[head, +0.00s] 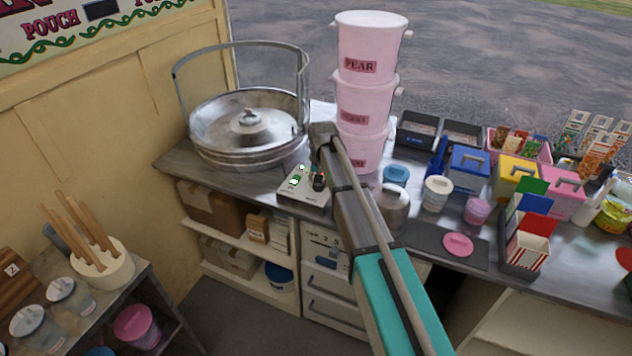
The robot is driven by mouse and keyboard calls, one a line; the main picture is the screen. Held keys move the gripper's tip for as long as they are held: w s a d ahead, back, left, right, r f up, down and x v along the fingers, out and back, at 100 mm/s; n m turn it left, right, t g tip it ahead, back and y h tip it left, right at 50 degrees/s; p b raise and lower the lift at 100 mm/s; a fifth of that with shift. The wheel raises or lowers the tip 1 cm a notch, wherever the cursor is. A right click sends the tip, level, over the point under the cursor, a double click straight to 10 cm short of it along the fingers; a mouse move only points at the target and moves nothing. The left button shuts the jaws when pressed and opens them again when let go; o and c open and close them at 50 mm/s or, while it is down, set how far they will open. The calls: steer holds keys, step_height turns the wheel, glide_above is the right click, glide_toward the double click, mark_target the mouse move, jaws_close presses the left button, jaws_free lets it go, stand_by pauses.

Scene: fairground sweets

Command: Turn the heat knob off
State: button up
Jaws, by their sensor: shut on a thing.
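A small white control box (298,196) sits near the counter's front edge, with lit green spots on its top. The dark heat knob (320,181) is on the box's right side. My gripper (318,172) comes down over the right side of the box from above and is shut at the knob. The arm and gripper body hide part of the knob and the box's right edge, so the knob's exact setting cannot be read.
A large metal pan with a lid (215,130) and upright handle stands left of the box. Stacked pink tubs (368,100) stand close behind my gripper.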

steer(key=n, duration=0.5)
steer(key=shift+w+n, duration=0.25)
steer(key=shift+n, duration=0.05)
steer(key=n, duration=0.5)
steer(key=shift+d+n, duration=0.1)
steer(key=shift+n, duration=0.2)
steer(key=o, duration=1.2)
steer(key=shift+w+f+g, duration=0.1)
steer(key=shift+g, duration=0.2)
steer(key=shift+c, duration=0.2)
steer(key=shift+s, duration=0.25)
